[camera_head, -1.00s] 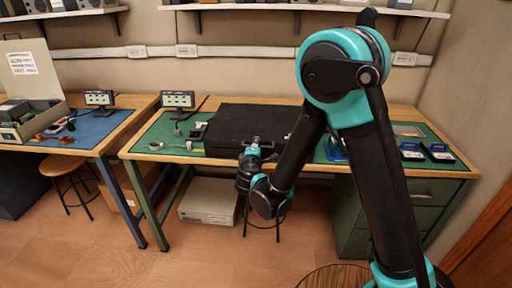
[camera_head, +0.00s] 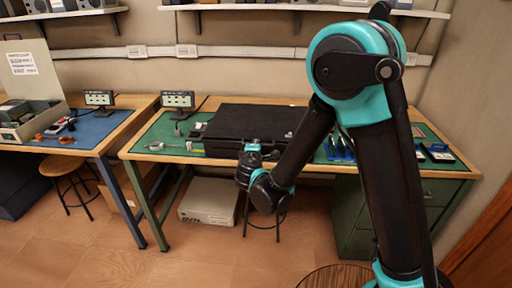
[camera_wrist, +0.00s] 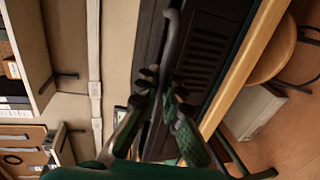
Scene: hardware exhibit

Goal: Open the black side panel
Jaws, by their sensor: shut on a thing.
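The black case (camera_head: 262,120) with its dark panel lies flat on the green mat of the right workbench. In the wrist view its black side (camera_wrist: 205,50) shows a row of slots. My gripper (camera_head: 254,145) is at the front edge of the case. In the wrist view my gripper's fingers (camera_wrist: 161,82) are closed around a slim grey bar with a hooked end (camera_wrist: 170,45), which looks like the panel's handle. I cannot tell whether the panel is raised; the arm and wrist hide part of the front edge.
The workbench (camera_head: 135,151) also holds a small screen (camera_head: 177,100) at back left and blue-handled tools (camera_head: 340,148) at right. A stool and a light-coloured box (camera_head: 208,202) stand below. A second bench (camera_head: 90,134) is at left. A shelf (camera_head: 330,8) runs above.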

